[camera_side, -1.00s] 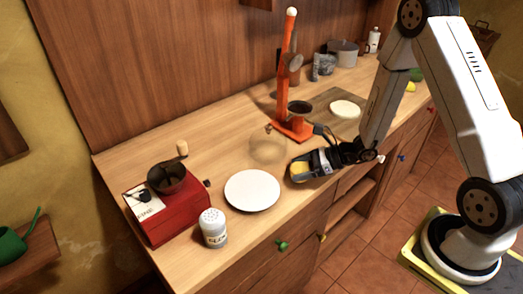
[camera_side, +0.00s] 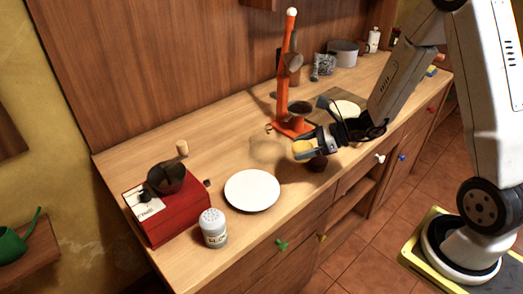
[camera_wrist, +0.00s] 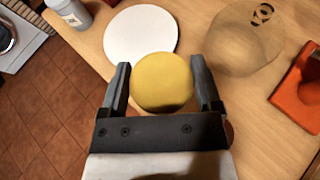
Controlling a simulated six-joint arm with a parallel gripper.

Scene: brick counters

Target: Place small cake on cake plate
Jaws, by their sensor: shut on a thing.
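My gripper (camera_side: 304,149) is above the counter, to the right of the white plate. It is shut on a small round yellow cake (camera_wrist: 163,82), which sits between the two fingers in the wrist view; it also shows at the gripper's tip in the side view (camera_side: 303,150). The cake is apart from the plate. A flat, empty white plate (camera_side: 252,190) lies on the counter near the front edge; in the wrist view it is just beyond the cake (camera_wrist: 140,33). A dark reddish object (camera_side: 318,163) shows just below my gripper, partly hidden.
A transparent round cover or dish (camera_wrist: 243,38) stands behind the plate. An orange lever press (camera_side: 293,122) is behind my gripper. A red grinder (camera_side: 178,212) and white shaker (camera_side: 213,228) stand left of the plate. A board with a pale disc (camera_side: 347,109) lies to the right.

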